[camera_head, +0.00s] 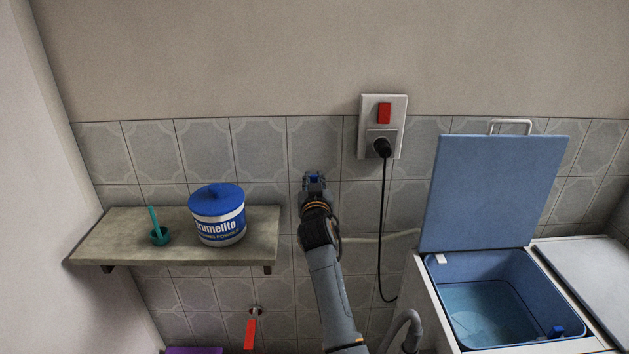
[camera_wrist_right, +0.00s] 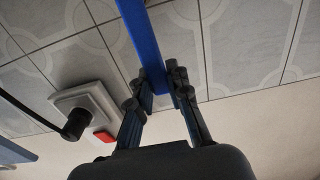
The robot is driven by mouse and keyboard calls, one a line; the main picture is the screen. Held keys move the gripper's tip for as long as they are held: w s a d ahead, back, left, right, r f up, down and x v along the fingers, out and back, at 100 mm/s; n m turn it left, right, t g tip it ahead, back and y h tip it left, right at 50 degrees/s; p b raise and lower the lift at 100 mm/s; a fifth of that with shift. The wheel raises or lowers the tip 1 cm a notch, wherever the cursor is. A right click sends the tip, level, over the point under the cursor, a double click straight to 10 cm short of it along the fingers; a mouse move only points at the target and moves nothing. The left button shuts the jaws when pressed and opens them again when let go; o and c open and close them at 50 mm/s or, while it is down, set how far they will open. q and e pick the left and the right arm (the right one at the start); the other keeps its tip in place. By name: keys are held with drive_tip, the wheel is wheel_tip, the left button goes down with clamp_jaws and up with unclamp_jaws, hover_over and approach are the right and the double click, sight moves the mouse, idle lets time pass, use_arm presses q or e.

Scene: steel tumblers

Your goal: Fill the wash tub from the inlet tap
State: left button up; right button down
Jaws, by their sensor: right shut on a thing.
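The wash tub (camera_head: 440,300) is at the lower right in the head view, its blue lid (camera_head: 495,190) raised against the wall. A lighter blue, glossy surface that looks like water (camera_head: 485,308) shows low inside it. My right gripper (camera_head: 315,180) is at the tiled wall, left of the socket. In the wrist view its fingers (camera_wrist_right: 160,88) are shut on a long blue bar (camera_wrist_right: 140,38), which looks like the inlet tap's lever. The tap's body is hidden behind my arm. My left gripper is not in view.
A pale hose (camera_head: 380,238) runs along the wall towards the tub. A socket (camera_head: 383,128) holds a plug with a hanging black cable. A shelf (camera_head: 115,238) with a white-and-blue canister (camera_head: 217,222) and teal cup is on the left. A red lever (camera_head: 250,335) is below.

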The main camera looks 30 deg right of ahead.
drive_tip(key=w+a+f+n+b, duration=0.4)
drive_tip(key=a+f+n, duration=0.2)
drive_tip(key=n, duration=0.9)
idle(0.3)
drive_tip(key=shift+a, duration=0.15)
idle(0.3)
drive_tip(key=c, duration=1.4)
unclamp_jaws()
drive_tip(key=shift+o, duration=0.9)
drive_tip(key=shift+w+f, duration=0.1)
drive_tip(key=shift+f, duration=0.05)
